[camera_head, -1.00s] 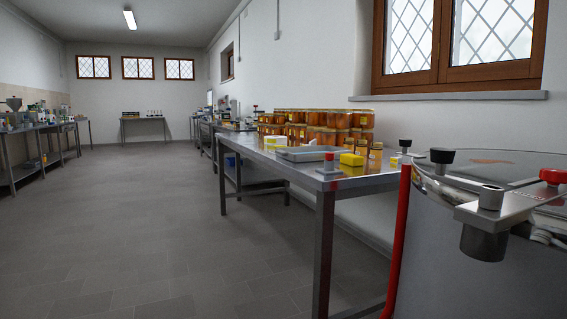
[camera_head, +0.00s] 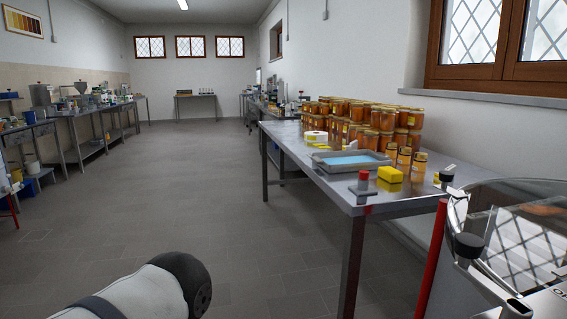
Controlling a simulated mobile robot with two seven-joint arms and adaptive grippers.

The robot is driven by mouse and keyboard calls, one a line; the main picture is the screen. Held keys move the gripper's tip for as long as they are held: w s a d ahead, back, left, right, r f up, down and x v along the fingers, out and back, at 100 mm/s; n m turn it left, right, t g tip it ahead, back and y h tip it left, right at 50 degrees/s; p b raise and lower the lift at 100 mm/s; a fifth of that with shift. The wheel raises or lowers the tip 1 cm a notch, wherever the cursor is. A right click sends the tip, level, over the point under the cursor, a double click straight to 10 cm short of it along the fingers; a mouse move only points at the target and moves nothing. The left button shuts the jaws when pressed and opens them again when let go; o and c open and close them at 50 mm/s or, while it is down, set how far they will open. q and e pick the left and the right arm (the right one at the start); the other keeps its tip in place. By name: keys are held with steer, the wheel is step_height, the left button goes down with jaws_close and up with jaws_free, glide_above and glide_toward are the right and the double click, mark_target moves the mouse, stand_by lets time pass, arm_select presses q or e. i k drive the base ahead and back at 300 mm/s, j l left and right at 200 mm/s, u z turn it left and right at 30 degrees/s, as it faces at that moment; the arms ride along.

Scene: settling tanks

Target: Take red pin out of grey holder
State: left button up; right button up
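The red pin (camera_head: 364,177) stands upright in the small grey holder (camera_head: 363,191) at the near left corner of the metal table (camera_head: 392,206). Only the pin's upper part shows; its lower end is hidden in the holder. A white link of one of my arms with a dark round joint shows at the bottom of the view, well apart from the table. Neither of my grippers is in view.
A grey tray (camera_head: 329,165) with a blue inside, a yellow block (camera_head: 390,174) and several honey jars (camera_head: 386,118) stand behind the holder. A steel drum with a red upright bar (camera_head: 433,255) is at the near right. The floor left of the table is clear.

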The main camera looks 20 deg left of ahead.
mark_target(364, 175)
steer(key=u, duration=0.1)
steer(key=j, duration=0.3)
steer(key=i+j+z, duration=0.1)
steer(key=j, duration=0.25)
steer(key=i+j+z, duration=0.1)
steer(key=j, duration=0.25)
steer(key=i+j+z, duration=0.15)
steer(key=j, duration=0.2)
steer(key=i+j+z, duration=0.1)
steer(key=j, duration=0.25)
